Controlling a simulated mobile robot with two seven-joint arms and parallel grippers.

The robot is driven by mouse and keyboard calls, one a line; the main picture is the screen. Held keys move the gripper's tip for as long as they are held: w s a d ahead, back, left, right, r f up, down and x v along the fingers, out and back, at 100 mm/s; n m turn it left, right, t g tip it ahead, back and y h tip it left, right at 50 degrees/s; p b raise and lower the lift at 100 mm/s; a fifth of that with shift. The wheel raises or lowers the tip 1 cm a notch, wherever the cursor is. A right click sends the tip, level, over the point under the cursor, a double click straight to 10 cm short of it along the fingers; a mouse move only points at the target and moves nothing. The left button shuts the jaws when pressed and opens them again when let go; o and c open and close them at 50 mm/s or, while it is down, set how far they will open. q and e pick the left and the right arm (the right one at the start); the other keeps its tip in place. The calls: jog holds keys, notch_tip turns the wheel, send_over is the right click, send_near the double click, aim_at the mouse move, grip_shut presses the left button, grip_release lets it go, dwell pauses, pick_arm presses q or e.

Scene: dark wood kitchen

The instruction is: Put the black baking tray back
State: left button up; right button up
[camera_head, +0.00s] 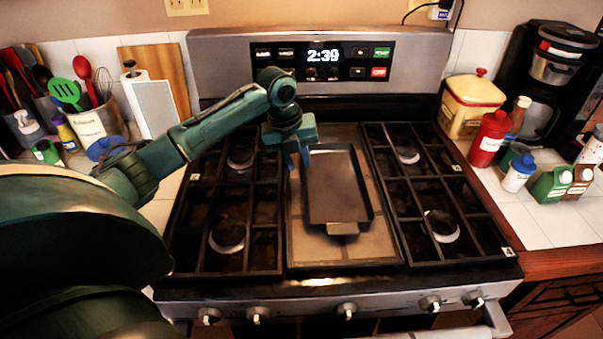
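The black baking tray (337,188) lies on the middle section of the stove top (300,245), between the two burner grates. A small handle at its near end points toward me. My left gripper (298,160) is above the tray's far left corner, pointing down. Its fingers are close to the tray's left rim; I cannot tell whether they touch or grip it. My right gripper is not in view.
Black burner grates (232,210) flank the tray on both sides. Utensils and a paper towel roll (150,105) stand on the left counter. A red bottle (489,138), a yellow canister (470,104) and a coffee maker (549,75) stand on the right.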

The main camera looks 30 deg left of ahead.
pick_arm(q)
jog(key=v, duration=0.6)
jog(key=shift+r, duration=0.2)
jog(key=shift+s+f, duration=0.1)
